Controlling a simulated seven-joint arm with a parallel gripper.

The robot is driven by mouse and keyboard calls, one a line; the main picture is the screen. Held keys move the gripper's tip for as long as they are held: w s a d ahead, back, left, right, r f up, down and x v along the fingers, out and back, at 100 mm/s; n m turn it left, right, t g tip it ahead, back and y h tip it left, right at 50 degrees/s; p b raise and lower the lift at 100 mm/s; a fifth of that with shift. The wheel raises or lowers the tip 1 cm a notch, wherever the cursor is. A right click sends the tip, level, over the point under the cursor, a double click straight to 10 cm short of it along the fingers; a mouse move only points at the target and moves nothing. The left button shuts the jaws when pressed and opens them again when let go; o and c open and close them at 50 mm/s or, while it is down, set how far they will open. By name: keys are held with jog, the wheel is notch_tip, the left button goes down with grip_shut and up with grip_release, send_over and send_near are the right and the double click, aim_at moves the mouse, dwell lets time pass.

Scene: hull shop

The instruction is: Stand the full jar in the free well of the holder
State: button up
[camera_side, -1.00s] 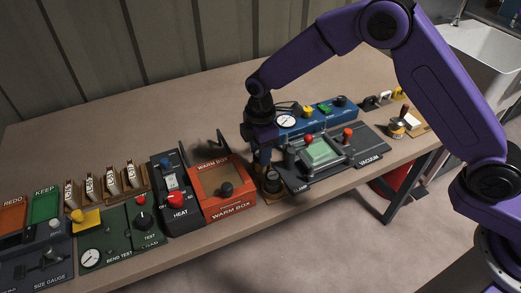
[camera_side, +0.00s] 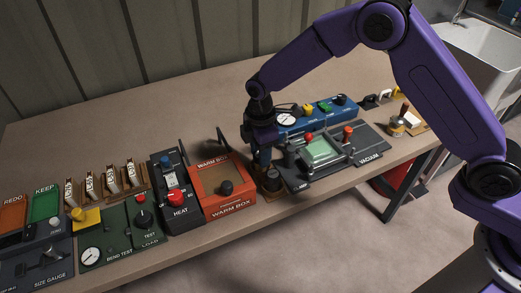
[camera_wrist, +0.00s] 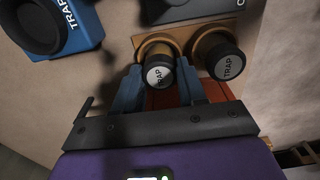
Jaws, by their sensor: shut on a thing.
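My gripper (camera_wrist: 160,84) is shut on a jar (camera_wrist: 159,73) with a pale grey lid marked TRAP, one blue finger on each side of it. The held jar is upright at the left well of the tan holder (camera_wrist: 189,38). I cannot tell whether its base rests on the well floor or hangs just above. A second jar (camera_wrist: 226,63) with a dark lid marked TRAP stands in the right well. In the side view my gripper (camera_side: 262,160) points down by the holder at the bench's front edge, with the dark-lidded jar (camera_side: 273,179) in front; the held jar is mostly hidden.
The orange warm box (camera_side: 222,187) stands close on the left, with its lid raised behind. The vacuum press (camera_side: 330,155) stands close on the right, and the blue gauge unit (camera_side: 318,115) is behind. A blue TRAP port (camera_wrist: 55,25) shows at upper left in the wrist view.

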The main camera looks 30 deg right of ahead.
jog(key=o, duration=1.1)
jog(key=shift+c, duration=0.2)
notch_tip(320, 180, up, 17)
jog(key=shift+r, duration=0.2)
